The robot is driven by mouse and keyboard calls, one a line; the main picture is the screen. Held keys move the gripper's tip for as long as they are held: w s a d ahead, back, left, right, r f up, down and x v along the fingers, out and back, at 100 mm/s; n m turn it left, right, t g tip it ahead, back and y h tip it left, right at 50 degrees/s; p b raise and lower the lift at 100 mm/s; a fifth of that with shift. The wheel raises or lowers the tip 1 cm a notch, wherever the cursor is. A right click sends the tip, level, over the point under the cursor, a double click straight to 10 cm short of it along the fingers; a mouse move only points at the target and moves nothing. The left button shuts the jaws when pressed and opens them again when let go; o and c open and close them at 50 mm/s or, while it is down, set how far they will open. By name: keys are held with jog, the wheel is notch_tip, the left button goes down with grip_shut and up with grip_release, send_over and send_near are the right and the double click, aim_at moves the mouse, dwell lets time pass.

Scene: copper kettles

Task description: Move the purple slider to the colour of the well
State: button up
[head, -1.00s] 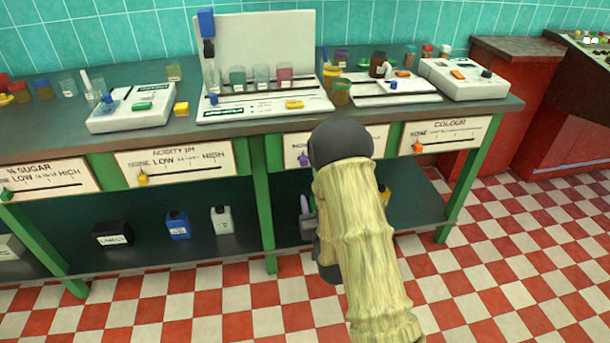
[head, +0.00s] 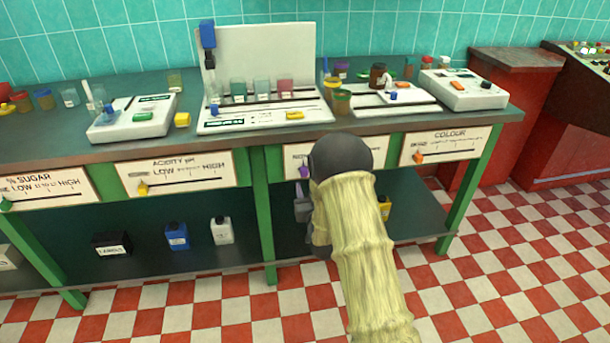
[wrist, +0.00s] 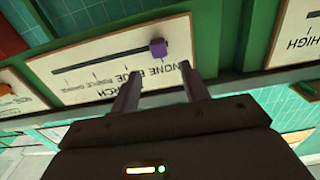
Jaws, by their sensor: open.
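The purple slider (head: 304,172) sits at the NONE end of its slot on a white panel (head: 294,153) under the counter edge. My forearm hides most of this panel in the head view. In the wrist view the purple slider (wrist: 158,48) shows just beyond my gripper (wrist: 160,82), between the lines of its two fingers. The fingers are open, empty and apart from the slider. A white board (head: 415,107) with small items lies on the counter above; I cannot make out a well's colour.
The COLOUR panel (head: 447,142) with an orange slider (head: 418,157) is to the right. The ACIDITY panel (head: 178,172) is to the left. A green table leg (head: 263,215) stands left of my gripper. Bottles stand on the lower shelf (head: 130,270).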

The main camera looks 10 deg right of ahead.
aim_at(305, 173)
jog(key=w, duration=0.8)
jog(key=shift+d+b, duration=0.1)
jog(key=shift+b, duration=0.25)
grip_shut()
